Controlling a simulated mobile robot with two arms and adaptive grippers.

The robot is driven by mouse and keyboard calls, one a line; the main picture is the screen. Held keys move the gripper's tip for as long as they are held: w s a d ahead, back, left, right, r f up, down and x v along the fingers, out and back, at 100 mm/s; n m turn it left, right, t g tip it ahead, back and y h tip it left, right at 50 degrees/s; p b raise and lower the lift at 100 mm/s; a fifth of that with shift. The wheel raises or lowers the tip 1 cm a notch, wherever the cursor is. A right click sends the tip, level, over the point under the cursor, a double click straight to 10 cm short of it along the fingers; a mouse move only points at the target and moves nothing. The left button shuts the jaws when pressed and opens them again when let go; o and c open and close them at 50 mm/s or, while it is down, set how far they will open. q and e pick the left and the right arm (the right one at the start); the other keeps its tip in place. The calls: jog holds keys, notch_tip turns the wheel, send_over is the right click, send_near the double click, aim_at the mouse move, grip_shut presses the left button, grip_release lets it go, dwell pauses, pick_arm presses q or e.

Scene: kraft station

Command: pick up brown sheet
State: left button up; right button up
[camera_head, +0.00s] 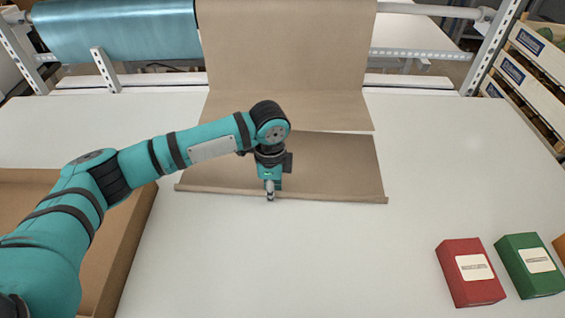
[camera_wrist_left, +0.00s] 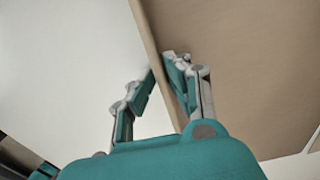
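The brown sheet (camera_head: 335,170) lies on the white table, cut off from the brown paper behind it by a thin gap. Its front edge looks turned up into a low lip. My left gripper (camera_head: 270,193) points down at the middle of this front edge. In the left wrist view, the sheet (camera_wrist_left: 230,60) has its edge running between the two fingertips of my left gripper (camera_wrist_left: 162,70). The fingers look closed on that edge, one on each side. The exact contact is small and partly hidden. My right gripper is not in view.
Brown paper (camera_head: 290,50) hangs down at the back, beside a teal roll (camera_head: 120,30). A cardboard tray (camera_head: 140,225) stands at left under my arm. A red box (camera_head: 470,272) and a green box (camera_head: 530,265) are at front right. The front middle of the table is clear.

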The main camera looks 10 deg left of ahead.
pick_arm(q)
grip_shut()
